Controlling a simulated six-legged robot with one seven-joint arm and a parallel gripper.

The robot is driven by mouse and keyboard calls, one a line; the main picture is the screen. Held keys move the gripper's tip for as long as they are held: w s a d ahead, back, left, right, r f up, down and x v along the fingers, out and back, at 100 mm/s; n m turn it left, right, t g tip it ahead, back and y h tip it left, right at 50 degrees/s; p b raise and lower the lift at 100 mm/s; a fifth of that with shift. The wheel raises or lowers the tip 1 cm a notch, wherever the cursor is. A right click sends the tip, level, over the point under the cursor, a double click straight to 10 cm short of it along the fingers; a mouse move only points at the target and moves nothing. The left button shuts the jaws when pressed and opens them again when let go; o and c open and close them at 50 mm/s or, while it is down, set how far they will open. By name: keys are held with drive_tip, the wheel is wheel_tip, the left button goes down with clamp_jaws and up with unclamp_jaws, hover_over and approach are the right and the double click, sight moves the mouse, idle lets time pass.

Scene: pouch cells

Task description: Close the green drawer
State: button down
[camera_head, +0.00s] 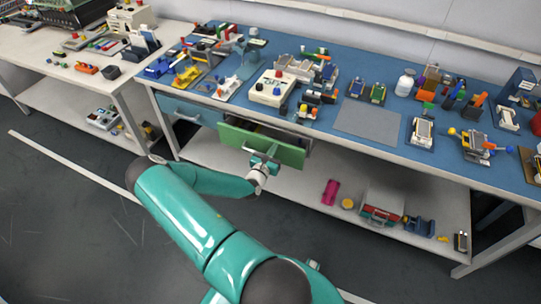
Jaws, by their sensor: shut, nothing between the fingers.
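The green drawer (291,154) is pulled out from under the blue-topped workbench, left of the bench's middle. Its front panel faces me, and a strip of its inside shows behind the panel. My gripper (262,160) is shut and empty at the drawer's front, near the middle of the panel. It overlaps the handle area, so the handle is mostly hidden. I cannot tell whether the fingers touch the panel.
A blue-grey drawer (178,108) sits left of the green one. The blue benchtop (340,150) carries many tools and devices. The lower shelf (325,213) holds a pink item (330,192) and a toolbox (381,207). Dark floor (70,215) is open at left.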

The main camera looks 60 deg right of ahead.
sight(278, 142)
drive_tip(key=d, duration=0.6)
drive_tip(key=shift+w+d+r, duration=0.1)
drive_tip(key=shift+w+d, duration=0.05)
drive_tip(key=shift+w, duration=0.1)
drive_tip(key=shift+d+r, duration=0.1)
drive_tip(key=shift+d, duration=0.05)
drive_tip(key=shift+d+r, duration=0.1)
drive_tip(key=shift+d, duration=0.05)
